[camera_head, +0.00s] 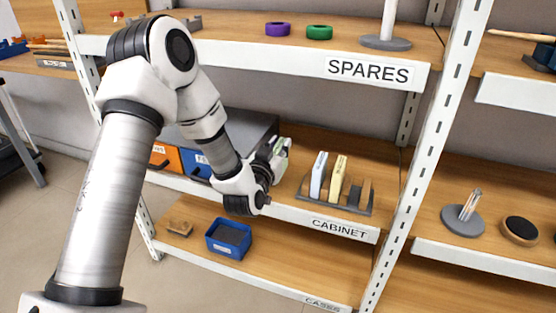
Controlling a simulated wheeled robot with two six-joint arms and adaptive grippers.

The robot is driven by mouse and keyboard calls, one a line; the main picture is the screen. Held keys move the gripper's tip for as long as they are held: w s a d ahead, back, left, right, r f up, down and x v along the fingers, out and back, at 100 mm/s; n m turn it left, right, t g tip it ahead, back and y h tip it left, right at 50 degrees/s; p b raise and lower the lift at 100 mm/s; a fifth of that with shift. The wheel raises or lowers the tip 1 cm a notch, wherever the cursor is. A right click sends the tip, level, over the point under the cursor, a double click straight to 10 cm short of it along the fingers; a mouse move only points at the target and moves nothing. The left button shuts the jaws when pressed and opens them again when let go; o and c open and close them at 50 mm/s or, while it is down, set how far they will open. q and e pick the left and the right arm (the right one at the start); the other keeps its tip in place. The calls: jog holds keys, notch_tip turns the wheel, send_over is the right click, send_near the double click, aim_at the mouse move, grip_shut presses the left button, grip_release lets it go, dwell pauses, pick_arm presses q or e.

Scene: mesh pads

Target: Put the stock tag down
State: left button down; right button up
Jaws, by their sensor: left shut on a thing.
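My left arm comes in from the left and reaches over the middle shelf. My left gripper (275,164) is at the shelf labelled CABINET, left of a dark slotted rack, and is shut on the stock tag (284,144). Only a small pale green and white part of the tag shows; the gripper hides the rest. I cannot tell whether the tag touches the shelf. My right gripper is not in view.
The dark rack (356,200) holds a pale blue-white card (318,175) and a yellow card (338,178) upright. Drawers with orange (165,157) and blue fronts stand behind my arm. The SPARES shelf (240,55) overhangs above. A blue bin (228,239) sits below.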

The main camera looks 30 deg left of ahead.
pick_arm(q)
jog(key=f, duration=0.1)
jog(key=f+b, duration=0.1)
jog(key=w+a+f+b, duration=0.1)
jog(key=f, duration=0.1)
jog(key=shift+r, duration=0.2)
jog(key=c, duration=1.4)
grip_release()
jog(key=shift+f, duration=0.2)
jog(key=o, duration=0.4)
jog(key=shift+r, duration=0.1)
